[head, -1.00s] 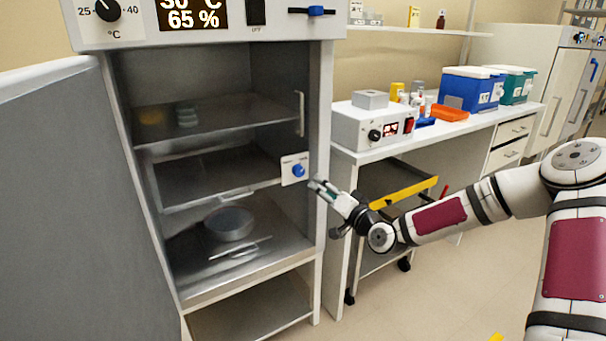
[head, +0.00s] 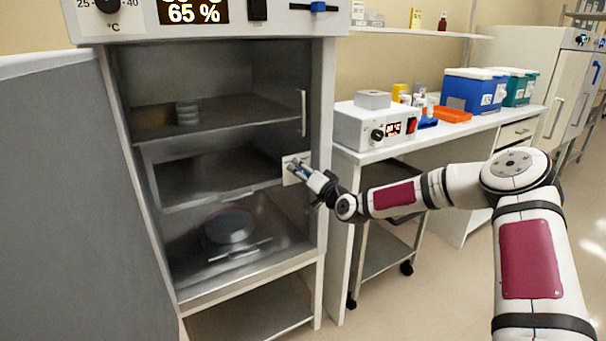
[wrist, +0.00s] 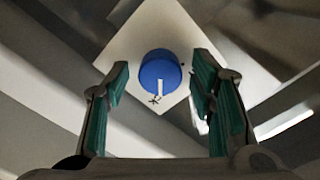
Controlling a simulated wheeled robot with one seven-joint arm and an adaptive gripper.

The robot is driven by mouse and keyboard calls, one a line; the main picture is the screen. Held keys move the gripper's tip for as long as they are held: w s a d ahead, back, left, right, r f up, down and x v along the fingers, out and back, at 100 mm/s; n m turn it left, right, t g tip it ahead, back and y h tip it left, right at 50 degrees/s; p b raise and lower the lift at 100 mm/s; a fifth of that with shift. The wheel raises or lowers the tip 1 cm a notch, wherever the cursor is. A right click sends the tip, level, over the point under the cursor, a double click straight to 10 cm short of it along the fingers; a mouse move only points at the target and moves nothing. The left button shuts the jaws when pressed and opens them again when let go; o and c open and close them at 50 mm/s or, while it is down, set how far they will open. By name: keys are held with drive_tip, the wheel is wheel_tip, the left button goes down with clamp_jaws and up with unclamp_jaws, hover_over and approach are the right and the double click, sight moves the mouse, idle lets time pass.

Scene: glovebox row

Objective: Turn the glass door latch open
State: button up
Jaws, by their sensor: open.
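The glass door latch is a blue round knob (wrist: 160,72) with a white pointer line on a white square plate (wrist: 150,28). In the wrist view the knob lies ahead, between my gripper's two green-padded fingers, with room on both sides; whether the tips reach its depth I cannot tell. In the head view the plate (head: 291,170) sits on the right side of the cabinet's glass door (head: 220,145), and my gripper (head: 298,167) largely hides the knob. My gripper is open and empty. The pointer's end points down toward small marks on the plate.
The grey outer door (head: 55,200) stands open at the left. A vertical handle (head: 303,113) is on the glass door above the latch. A bench with a white instrument (head: 365,128) stands to the right, with a cart (head: 385,250) beneath it. Floor at right is clear.

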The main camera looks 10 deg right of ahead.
drive_tip(key=c, duration=1.2)
drive_tip(key=shift+n, duration=0.4)
drive_tip(key=shift+o, duration=0.3)
drive_tip(key=n+b, duration=0.2)
drive_tip(key=n, duration=0.1)
drive_tip(key=shift+n, duration=0.3)
drive_tip(key=n+b, duration=1.3)
drive_tip(key=b, duration=0.1)
drive_tip(key=shift+a+n, duration=0.15)
drive_tip(key=shift+n, duration=0.15)
drive_tip(key=shift+b, duration=0.3)
